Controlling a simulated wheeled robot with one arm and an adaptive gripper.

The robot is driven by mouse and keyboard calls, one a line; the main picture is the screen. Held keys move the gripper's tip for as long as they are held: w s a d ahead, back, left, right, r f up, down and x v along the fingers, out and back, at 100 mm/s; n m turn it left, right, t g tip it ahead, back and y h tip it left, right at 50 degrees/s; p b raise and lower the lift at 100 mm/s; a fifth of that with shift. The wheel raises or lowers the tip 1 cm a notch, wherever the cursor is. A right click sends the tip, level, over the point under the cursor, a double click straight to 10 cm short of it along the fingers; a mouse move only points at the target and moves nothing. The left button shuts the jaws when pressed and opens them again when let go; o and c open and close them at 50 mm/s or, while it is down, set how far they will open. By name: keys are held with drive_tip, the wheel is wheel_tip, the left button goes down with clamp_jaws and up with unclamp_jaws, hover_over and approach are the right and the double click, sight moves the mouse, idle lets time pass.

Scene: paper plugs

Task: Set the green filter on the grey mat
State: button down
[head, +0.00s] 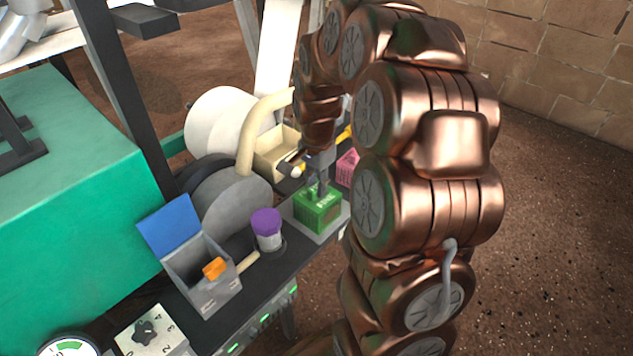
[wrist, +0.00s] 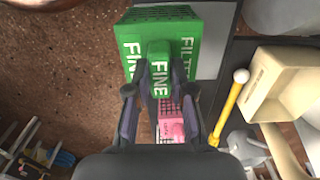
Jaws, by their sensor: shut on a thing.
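The green filter (head: 317,213) is a green block with white lettering, and it also shows in the wrist view (wrist: 187,45). My gripper (head: 321,187) is shut on the small raised grip on top of the filter, and its fingers also show in the wrist view (wrist: 160,70). The grey mat (head: 342,217) lies under the filter in the head view, partly hidden by it. In the wrist view the mat (wrist: 211,52) shows to the filter's right. I cannot tell whether the filter touches the mat or hangs just above it.
A pink block (head: 347,168) stands behind the filter. A purple-topped jar (head: 267,228) and a grey box with a blue lid (head: 205,275) stand to the left on the dark bench. A cream tray (head: 275,155) and a yellow stick (wrist: 229,110) are nearby.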

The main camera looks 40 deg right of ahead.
drive_tip(key=w+d+f+b, duration=0.3)
drive_tip(key=w+f, duration=0.1)
drive_tip(key=w, duration=0.1)
drive_tip(key=shift+d, duration=0.3)
drive_tip(key=shift+f, duration=0.2)
idle(0.3)
drive_tip(key=c, duration=1)
unclamp_jaws()
drive_tip(key=shift+r, duration=0.15)
